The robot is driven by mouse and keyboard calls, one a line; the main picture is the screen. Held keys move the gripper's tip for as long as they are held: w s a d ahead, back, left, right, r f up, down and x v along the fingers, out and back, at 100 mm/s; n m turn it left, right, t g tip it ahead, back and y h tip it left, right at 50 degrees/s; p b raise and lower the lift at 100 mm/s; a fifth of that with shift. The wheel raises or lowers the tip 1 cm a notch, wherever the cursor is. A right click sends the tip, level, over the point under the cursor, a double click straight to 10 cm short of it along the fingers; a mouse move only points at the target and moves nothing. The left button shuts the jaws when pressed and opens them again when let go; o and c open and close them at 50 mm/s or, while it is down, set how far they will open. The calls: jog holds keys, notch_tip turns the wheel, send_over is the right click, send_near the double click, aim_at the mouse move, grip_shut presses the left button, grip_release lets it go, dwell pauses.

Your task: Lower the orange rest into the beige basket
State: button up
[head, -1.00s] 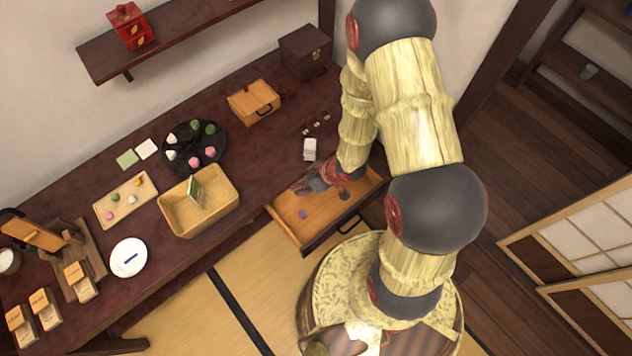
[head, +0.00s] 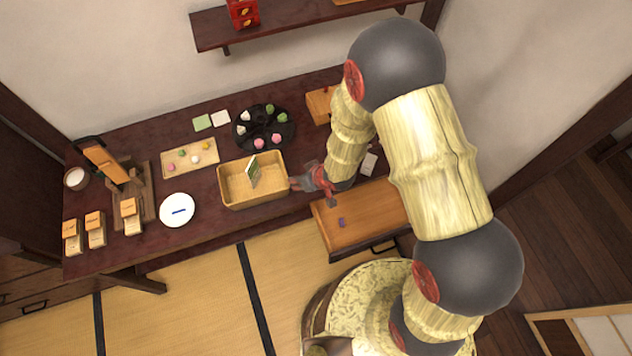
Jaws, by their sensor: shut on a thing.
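The beige basket (head: 233,203) stands on the dark table, with a green and white packet (head: 252,170) leaning upright inside it. My gripper (head: 297,184) is just right of the basket's right wall, its fingers pointing left toward it. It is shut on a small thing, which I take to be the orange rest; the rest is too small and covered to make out. I cannot tell the gripper's exact height above the table.
An open drawer (head: 365,228) with a small purple piece (head: 341,222) juts out below my gripper. A black round tray (head: 243,138) of sweets stands behind the basket. A white plate (head: 177,222) and a beige sweets tray (head: 205,160) stand to its left.

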jog(key=w+a, duration=0.2)
jog(key=a, duration=0.6)
jog(key=shift+a+r, duration=0.2)
jog(key=shift+a, duration=0.1)
jog(key=shift+a, duration=0.1)
jog(key=shift+w+a, duration=0.2)
jog(key=shift+w, duration=0.1)
jog(key=shift+f, duration=0.15)
jog(key=shift+f+b, duration=2.65)
jog(key=shift+f, duration=0.85)
